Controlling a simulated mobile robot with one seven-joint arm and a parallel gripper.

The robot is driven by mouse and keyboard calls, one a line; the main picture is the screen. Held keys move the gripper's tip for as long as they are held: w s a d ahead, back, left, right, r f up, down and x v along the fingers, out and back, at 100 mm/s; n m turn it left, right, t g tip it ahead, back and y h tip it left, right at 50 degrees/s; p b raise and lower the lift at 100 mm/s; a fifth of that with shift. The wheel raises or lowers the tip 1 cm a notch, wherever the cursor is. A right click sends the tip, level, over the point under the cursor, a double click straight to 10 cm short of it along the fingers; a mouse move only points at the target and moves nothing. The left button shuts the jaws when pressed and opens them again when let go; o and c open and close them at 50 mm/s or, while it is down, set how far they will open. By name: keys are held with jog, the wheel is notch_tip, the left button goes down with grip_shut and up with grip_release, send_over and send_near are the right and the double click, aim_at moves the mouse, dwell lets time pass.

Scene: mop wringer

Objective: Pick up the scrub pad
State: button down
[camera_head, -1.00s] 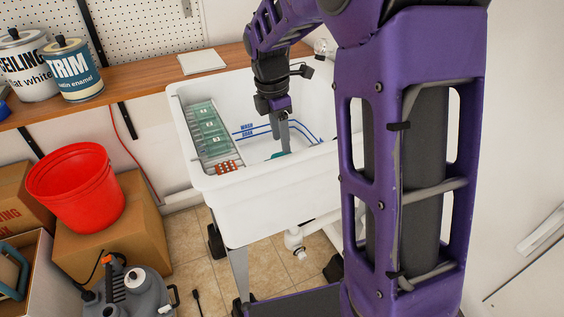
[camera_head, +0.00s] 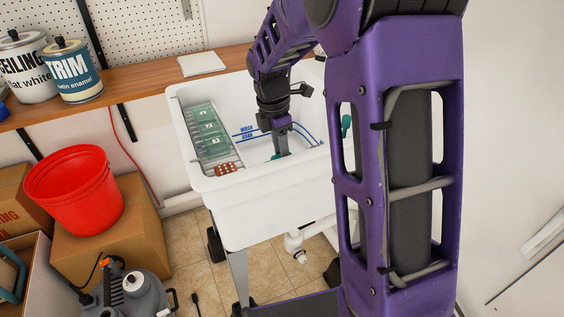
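My gripper (camera_head: 282,143) points down inside the white utility sink (camera_head: 262,190), its fingertips low near the sink floor. A small teal piece (camera_head: 274,157) shows beside the fingertips, mostly hidden behind them. It may be the scrub pad, but too little shows to be sure. I cannot tell whether the fingers touch it or how far apart they are. A rack with green numbered panels (camera_head: 209,130) lies along the sink's left side, with an orange dotted piece (camera_head: 227,169) at its near end.
A wooden shelf (camera_head: 140,82) behind the sink holds paint cans (camera_head: 75,72) and a white pad (camera_head: 201,63). A red bucket (camera_head: 75,190) stands on a cardboard box (camera_head: 110,235) at left.

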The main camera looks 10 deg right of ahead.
notch_tip(320, 180, up, 10)
jog(key=p, duration=0.2)
dwell(0.3)
jog(key=c, duration=1.1)
grip_release()
grip_shut()
jog(key=shift+w, duration=0.1)
